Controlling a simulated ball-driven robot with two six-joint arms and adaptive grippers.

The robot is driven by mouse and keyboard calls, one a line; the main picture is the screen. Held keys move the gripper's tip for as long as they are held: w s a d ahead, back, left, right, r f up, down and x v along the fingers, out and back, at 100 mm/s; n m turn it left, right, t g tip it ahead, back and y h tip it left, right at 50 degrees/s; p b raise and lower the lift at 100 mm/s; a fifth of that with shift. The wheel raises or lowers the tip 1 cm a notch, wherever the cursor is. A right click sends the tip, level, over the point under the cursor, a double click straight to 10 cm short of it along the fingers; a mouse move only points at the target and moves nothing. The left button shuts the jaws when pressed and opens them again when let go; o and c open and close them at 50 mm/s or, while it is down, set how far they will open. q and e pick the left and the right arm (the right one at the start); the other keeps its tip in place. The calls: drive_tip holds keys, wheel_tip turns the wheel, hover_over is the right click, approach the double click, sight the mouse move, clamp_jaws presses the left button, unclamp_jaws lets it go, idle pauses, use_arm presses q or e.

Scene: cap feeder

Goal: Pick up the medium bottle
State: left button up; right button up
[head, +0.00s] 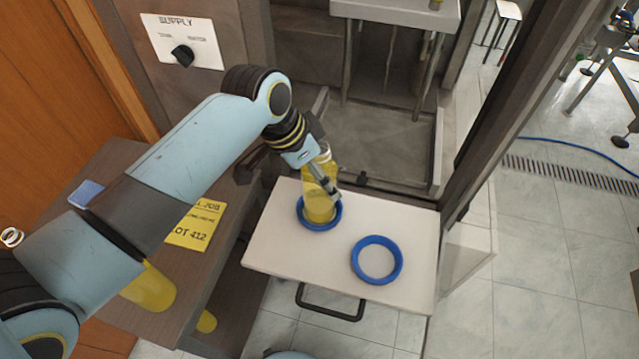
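A yellow bottle (318,208) with a clear upper part stands in the left blue ring on the white board. By size it looks like the medium bottle. My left gripper (326,184) is at this bottle, with a finger lying across its front. The far finger is hidden, so I cannot tell whether the gripper grips the bottle or is open around it. A larger yellow bottle (150,289) stands on the brown bench, partly behind my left arm. A small yellow object (207,322) shows lower down beside it. My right gripper is out of view.
The white board (285,252) has a second, empty blue ring (377,260) and a black handle (330,303) at its front. A yellow job card (196,226) lies on the brown bench (105,165). A supply panel with a knob (182,55) and a cabinet frame stand behind.

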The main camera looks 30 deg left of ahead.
use_arm(q)
drive_tip(key=shift+w+f, duration=0.15)
drive_tip(key=shift+f, duration=0.25)
drive_tip(key=c, duration=1.7)
drive_tip(key=shift+r, duration=0.1)
drive_tip(key=shift+c, duration=0.4)
drive_tip(key=shift+r, duration=0.1)
